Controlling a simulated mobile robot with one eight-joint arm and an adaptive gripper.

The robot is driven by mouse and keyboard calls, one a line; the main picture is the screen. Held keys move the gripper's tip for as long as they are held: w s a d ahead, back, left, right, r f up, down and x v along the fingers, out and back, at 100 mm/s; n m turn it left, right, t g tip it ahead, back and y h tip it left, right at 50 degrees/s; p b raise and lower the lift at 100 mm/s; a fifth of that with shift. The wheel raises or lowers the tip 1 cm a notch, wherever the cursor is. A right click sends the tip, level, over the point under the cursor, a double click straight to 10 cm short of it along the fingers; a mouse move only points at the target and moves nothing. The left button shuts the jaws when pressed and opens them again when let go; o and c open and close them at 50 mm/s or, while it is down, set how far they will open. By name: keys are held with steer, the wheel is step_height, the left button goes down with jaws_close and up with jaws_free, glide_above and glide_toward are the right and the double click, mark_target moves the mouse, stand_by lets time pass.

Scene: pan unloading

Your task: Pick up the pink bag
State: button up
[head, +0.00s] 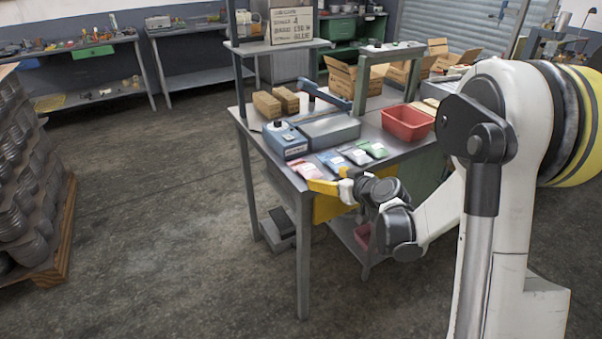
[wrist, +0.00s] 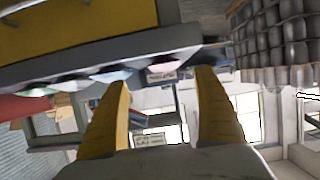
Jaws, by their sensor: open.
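The pink bag (head: 305,169) lies flat near the front left corner of the grey workbench (head: 262,138), at the left end of a row of small bags. My gripper (head: 322,180) is at the bench's front edge, close to the pink bag and on its near side.
Blue (head: 331,161), white-blue (head: 355,155) and green (head: 373,149) bags lie to the right of the pink one. A blue box device (head: 285,141) stands behind it. A red bin (head: 407,123) stands at the right. Open floor lies left of the bench.

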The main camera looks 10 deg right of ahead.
mark_target(314, 172)
steer(key=x, duration=0.3)
steer(key=shift+f, duration=0.1)
steer(key=x, duration=0.6)
steer(key=shift+a+r, duration=0.4)
steer(key=shift+s, duration=0.1)
steer(key=c, duration=1.3)
